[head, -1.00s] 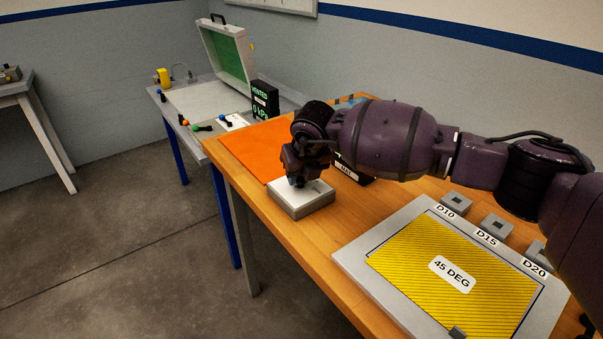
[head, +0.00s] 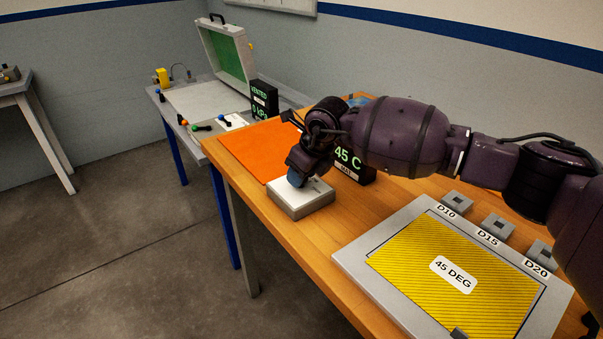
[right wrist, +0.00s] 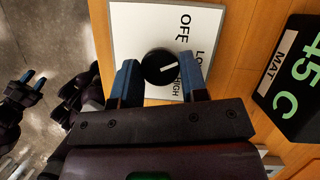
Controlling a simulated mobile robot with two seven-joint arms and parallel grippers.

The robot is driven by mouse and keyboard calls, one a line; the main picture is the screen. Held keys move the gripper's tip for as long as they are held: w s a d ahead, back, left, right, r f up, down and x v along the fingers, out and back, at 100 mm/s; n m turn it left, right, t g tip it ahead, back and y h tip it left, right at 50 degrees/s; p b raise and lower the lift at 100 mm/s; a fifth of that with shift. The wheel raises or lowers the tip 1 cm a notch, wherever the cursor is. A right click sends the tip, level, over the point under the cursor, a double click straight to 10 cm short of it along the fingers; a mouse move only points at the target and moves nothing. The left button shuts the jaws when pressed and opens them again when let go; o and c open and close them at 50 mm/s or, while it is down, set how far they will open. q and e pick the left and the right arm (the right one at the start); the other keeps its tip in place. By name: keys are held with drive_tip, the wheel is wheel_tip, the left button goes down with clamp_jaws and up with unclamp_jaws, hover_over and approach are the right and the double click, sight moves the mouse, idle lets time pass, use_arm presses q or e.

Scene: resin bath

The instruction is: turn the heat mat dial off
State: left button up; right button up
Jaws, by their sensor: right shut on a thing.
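The heat mat dial is a black round knob (right wrist: 158,66) with a white pointer line, on a pale control box (head: 300,198) on the wooden bench. In the right wrist view, the pointer points right and slightly up, towards the partly covered LOW label, with OFF above and HIGH below. My right gripper (right wrist: 159,76) has its blue fingers on either side of the knob, shut on it. In the head view the gripper (head: 295,180) hides the knob. My left gripper (right wrist: 31,79) shows small at the left of the right wrist view, its fingers apart and empty.
A black display reading 45 C (head: 350,158), labelled MAT, stands just behind the box. The orange mat (head: 255,148) lies to the left. A grey-framed yellow 45 DEG panel (head: 400,262) and several grey holders (head: 457,202) are to the right.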

drive_tip(key=n, duration=0.2)
drive_tip(key=n+g+b, duration=0.1)
drive_tip(key=n, duration=0.1)
drive_tip(key=shift+w+f+g+y, duration=0.1)
drive_tip(key=shift+f+g+y, duration=0.1)
drive_tip(key=shift+g+y, duration=0.15)
drive_tip(key=shift+n+b, duration=0.45)
drive_tip(key=shift+n, duration=0.25)
drive_tip(key=shift+d+n+g, duration=0.1)
drive_tip(key=shift+n+g, duration=0.15)
drive_tip(key=shift+n, duration=0.15)
drive_tip(key=shift+r, duration=0.1)
drive_tip(key=o, duration=0.9)
drive_tip(key=shift+r, duration=0.1)
